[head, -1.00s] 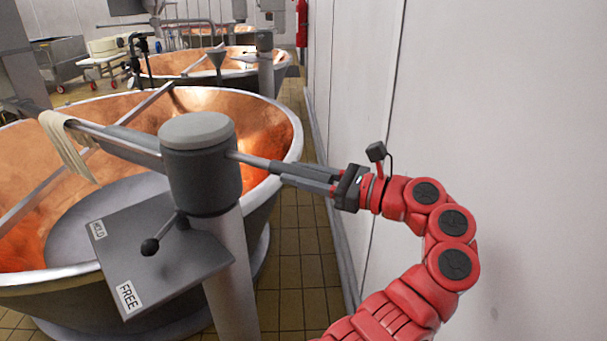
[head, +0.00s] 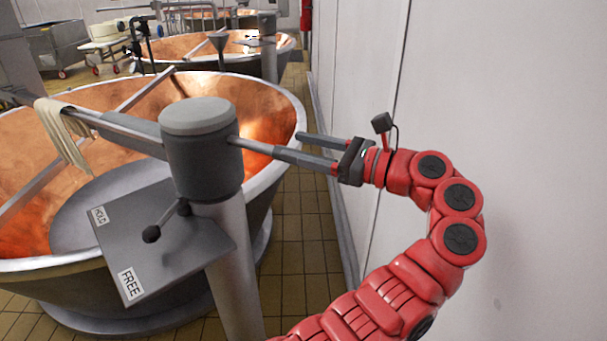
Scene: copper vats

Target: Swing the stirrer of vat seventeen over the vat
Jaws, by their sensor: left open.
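The vat (head: 283,185) is a wide copper-lined bowl with a grey rim. Beside it stands a post with a grey cylindrical hub (head: 203,160). The stirrer's arm (head: 125,136) runs left from the hub over the vat, with a pale cloth (head: 62,135) draped on it. A short bar (head: 252,147) sticks out of the hub to the right. My left gripper (head: 286,145) is open at this bar. One finger lies in line with the bar's end and the other is apart, behind it. Whether they touch is unclear. No vat number is readable. My right gripper is not in view.
A tilted plate (head: 200,255) on the post carries HOLD and FREE labels and a black-knobbed lever (head: 152,234), its knob between them. A white wall (head: 500,100) stands close on the right. More vats (head: 285,52) and a cart (head: 58,55) stand behind. Tiled floor shows between vat and wall.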

